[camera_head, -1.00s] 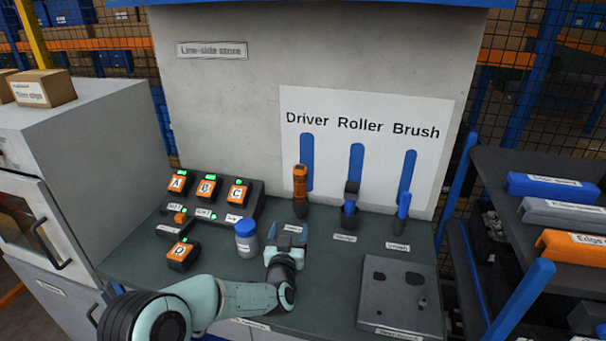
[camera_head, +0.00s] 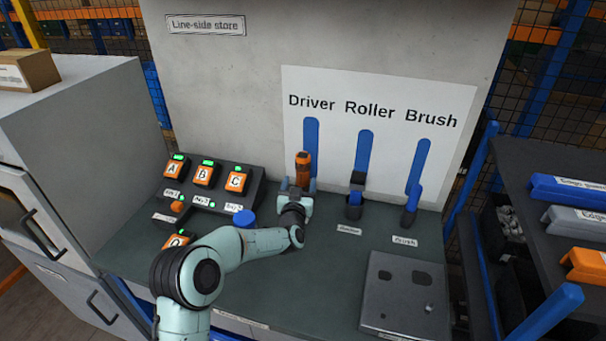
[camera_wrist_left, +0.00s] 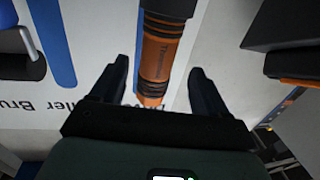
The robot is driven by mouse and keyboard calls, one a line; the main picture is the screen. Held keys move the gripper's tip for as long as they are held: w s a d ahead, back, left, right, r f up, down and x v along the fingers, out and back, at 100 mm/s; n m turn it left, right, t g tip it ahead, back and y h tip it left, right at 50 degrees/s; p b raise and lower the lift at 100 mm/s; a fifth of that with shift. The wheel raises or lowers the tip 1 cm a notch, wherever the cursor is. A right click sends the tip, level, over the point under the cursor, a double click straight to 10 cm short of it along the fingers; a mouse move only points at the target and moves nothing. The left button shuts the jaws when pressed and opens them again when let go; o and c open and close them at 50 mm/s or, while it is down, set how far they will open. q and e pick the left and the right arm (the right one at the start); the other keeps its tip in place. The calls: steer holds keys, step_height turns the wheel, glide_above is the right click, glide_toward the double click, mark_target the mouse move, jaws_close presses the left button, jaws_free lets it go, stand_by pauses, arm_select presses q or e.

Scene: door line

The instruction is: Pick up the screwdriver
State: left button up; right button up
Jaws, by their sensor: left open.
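The orange and black screwdriver (camera_head: 303,165) stands upright in its place below the word Driver, in front of the white board. In the left wrist view the screwdriver (camera_wrist_left: 160,55) lies between the two dark fingers, with a gap on each side. My left gripper (camera_head: 299,186) is open around the lower part of the screwdriver, and its fingers (camera_wrist_left: 157,85) do not appear to touch it. The screwdriver's lower end is hidden behind my left gripper in the head view. My right gripper is not in view.
A roller (camera_head: 356,195) and a brush (camera_head: 411,205) stand to the right in their own places. A blue-lidded jar (camera_head: 245,218) is partly hidden behind my left arm.

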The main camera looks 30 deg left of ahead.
mark_target(302, 176)
arm_select(q)
steer(key=p+x, duration=0.1)
steer(key=x, duration=0.1)
steer(key=p+x, duration=0.1)
steer(key=x, duration=0.2)
steer(key=shift+w+r, duration=0.2)
steer(key=shift+w, duration=0.15)
steer(key=shift+d, duration=0.1)
steer(key=shift+c, duration=0.6)
steer(key=c, duration=1)
steer(key=shift+r, duration=0.15)
jaws_close()
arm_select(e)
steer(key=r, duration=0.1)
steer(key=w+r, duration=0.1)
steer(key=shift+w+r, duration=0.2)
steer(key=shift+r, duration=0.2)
arm_select(q)
steer(key=shift+r, duration=0.15)
